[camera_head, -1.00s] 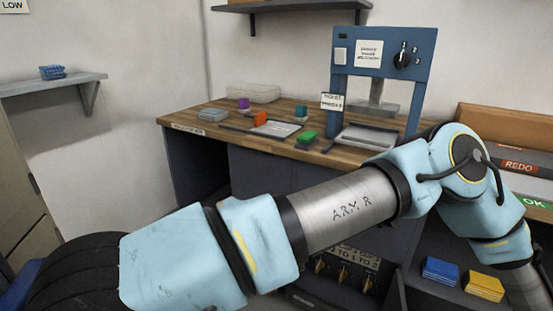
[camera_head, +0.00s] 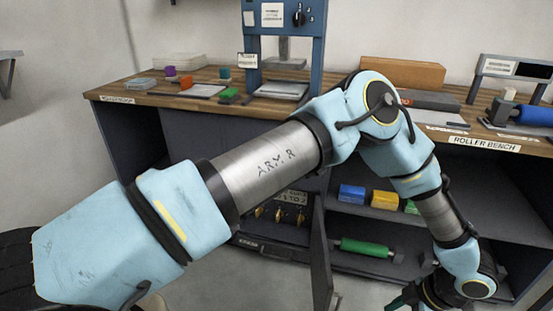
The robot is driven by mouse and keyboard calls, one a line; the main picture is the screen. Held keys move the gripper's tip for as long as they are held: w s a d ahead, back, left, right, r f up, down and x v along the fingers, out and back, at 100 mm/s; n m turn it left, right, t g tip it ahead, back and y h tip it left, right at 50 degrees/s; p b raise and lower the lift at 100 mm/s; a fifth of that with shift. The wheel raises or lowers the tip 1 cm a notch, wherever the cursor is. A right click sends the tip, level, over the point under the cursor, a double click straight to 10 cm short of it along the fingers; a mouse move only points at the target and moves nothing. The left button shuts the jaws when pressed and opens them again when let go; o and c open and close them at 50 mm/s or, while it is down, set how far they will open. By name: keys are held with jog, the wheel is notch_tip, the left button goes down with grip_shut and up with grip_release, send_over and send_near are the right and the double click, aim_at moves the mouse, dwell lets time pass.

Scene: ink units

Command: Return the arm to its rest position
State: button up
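My arm (camera_head: 275,160) crosses the view from the lower left up to a bent elbow (camera_head: 380,105), then its forearm (camera_head: 440,215) runs down to the wrist (camera_head: 472,280) at the lower right. My gripper (camera_head: 405,298) shows only in part at the bottom edge, as dark shapes beside the wrist. Its fingertips are cut off, so I cannot tell whether it is open or shut or holds anything.
A wooden bench (camera_head: 110,96) with a blue press (camera_head: 250,40) stands behind the arm. The roller bench (camera_head: 530,148) is at right, with a blue roller (camera_head: 522,114) on top. Below are coloured blocks (camera_head: 384,199), a green roller (camera_head: 366,247) and an open cabinet door (camera_head: 321,255).

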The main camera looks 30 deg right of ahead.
jog(key=w+d+r+m+t+h+b, duration=0.1)
jog(key=w+d+r+h, duration=0.15)
jog(key=w, duration=0.55)
jog(key=w+d+r+m+h+b, duration=0.1)
jog(key=w+r, duration=0.2)
jog(key=w, duration=0.6)
jog(key=w+d+r+t+h+b, duration=0.1)
jog(key=w+d+r+h, duration=0.15)
jog(key=w, duration=0.55)
jog(key=w+a+r+m+h+b, duration=0.1)
jog(key=w+a+r+m, duration=0.1)
jog(key=w+a+r, duration=0.4)
jog(key=w+a+r+m+h+b, duration=0.1)
jog(key=w+a+m, duration=0.15)
jog(key=w, duration=0.55)
jog(key=w+a+r+m+b, duration=0.1)
jog(key=w+a+r+b, duration=0.2)
jog(key=a, duration=0.8)
jog(key=s+a+r+m+g+y+b, duration=0.1)
jog(key=s+a+m+g+y, duration=0.2)
jog(key=a, duration=1.4)
jog(key=s+a+r+y, duration=0.15)
jog(key=s+a, duration=0.45)
jog(key=a, duration=1.1)
notch_tip(320, 180, up, 17)
jog(key=p, duration=1.7)
jog(key=shift+w+d, duration=0.3)
